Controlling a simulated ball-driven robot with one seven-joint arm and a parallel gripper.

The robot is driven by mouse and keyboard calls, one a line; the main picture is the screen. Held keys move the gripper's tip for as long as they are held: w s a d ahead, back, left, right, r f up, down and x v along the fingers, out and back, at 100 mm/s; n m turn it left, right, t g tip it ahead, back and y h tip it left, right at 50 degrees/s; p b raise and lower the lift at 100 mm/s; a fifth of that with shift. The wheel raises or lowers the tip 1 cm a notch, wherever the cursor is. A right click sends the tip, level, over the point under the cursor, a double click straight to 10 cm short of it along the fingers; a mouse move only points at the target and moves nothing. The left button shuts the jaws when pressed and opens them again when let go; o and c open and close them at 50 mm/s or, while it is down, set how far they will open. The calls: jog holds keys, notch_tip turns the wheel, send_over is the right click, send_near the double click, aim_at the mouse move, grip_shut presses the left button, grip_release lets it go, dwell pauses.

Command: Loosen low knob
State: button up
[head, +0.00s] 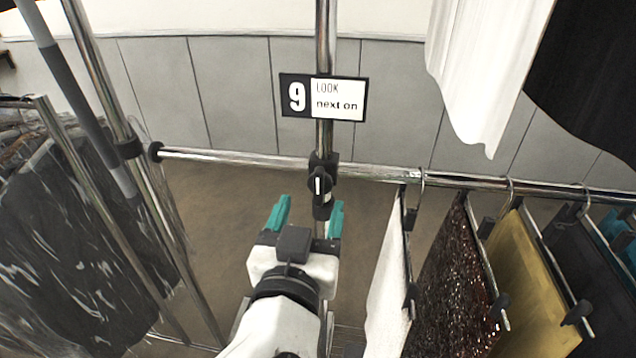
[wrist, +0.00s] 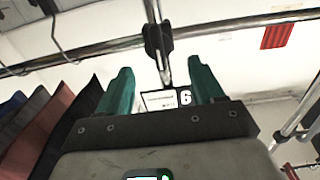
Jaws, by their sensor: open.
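The low knob (head: 319,184) is a small black knob with a pale line on its face. It sits on a black clamp where the upright chrome post (head: 325,40) meets the horizontal rail (head: 250,158). In the wrist view the black clamp (wrist: 158,38) shows just beyond the fingertips, with its knob hard to make out. My gripper (head: 308,214) has two teal fingers spread apart, with nothing between them. In the head view it is just below the knob and appears apart from it. The teal fingers also show in the wrist view (wrist: 160,72), either side of the post.
A "9 LOOK next on" sign (head: 323,97) is fixed to the post above the rail. Garments on hangers, including a sequinned one (head: 455,280) and a mustard one (head: 532,275), hang close on the right. Floor shows left of the post.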

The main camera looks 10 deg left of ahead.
aim_at(318, 189)
jog(key=shift+w+d+p, duration=0.15)
jog(key=shift+w+p, duration=0.2)
jog(key=shift+w, duration=2.4)
jog(key=c, duration=1)
